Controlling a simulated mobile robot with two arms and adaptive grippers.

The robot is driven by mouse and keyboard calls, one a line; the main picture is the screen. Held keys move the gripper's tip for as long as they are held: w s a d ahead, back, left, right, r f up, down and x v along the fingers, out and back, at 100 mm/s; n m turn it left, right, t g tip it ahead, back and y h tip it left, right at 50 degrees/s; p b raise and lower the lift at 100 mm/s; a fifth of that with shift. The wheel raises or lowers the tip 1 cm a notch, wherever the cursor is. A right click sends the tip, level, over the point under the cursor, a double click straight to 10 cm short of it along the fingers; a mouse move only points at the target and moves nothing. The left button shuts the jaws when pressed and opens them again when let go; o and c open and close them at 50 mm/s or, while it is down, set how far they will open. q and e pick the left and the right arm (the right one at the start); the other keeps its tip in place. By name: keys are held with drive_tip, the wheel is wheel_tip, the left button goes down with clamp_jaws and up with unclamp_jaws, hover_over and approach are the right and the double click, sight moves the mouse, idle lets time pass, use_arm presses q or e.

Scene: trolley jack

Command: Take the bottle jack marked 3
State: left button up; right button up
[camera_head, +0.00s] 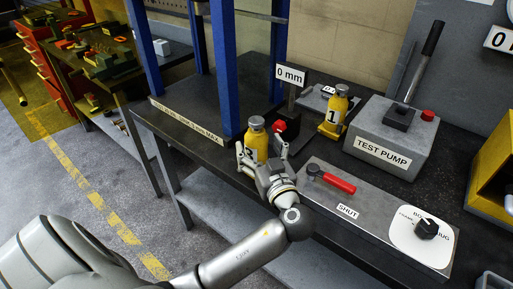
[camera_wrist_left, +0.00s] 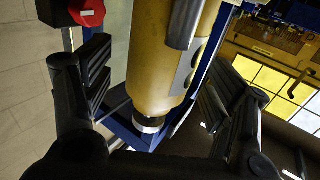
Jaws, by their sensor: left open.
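A yellow bottle jack (camera_head: 256,138) with a grey top stands at the front of the bench by the blue frame. The number on its label is mostly hidden by my gripper, so I cannot read it for sure. My left gripper (camera_head: 262,144) is open, with its fingers on either side of this jack. In the left wrist view the yellow body (camera_wrist_left: 165,55) lies between the two black fingers (camera_wrist_left: 155,85), with gaps visible on both sides. Another yellow bottle jack (camera_head: 334,116), marked 1, stands farther back to the right. My right gripper is not in view.
A blue press frame (camera_head: 224,70) rises close behind the jack. A 0 mm sign (camera_head: 290,75) and a red knob (camera_head: 279,126) are nearby. To the right are a grey test pump (camera_head: 388,139) and a valve panel with a red lever (camera_head: 333,180).

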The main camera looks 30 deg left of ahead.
use_arm(q)
drive_tip(key=shift+x, duration=1.1)
drive_tip(key=shift+a, duration=0.1)
drive_tip(key=c, duration=0.9)
clamp_jaws()
drive_tip(key=shift+r, duration=0.35)
drive_tip(key=shift+w+f, duration=0.1)
drive_tip(key=shift+w, duration=0.05)
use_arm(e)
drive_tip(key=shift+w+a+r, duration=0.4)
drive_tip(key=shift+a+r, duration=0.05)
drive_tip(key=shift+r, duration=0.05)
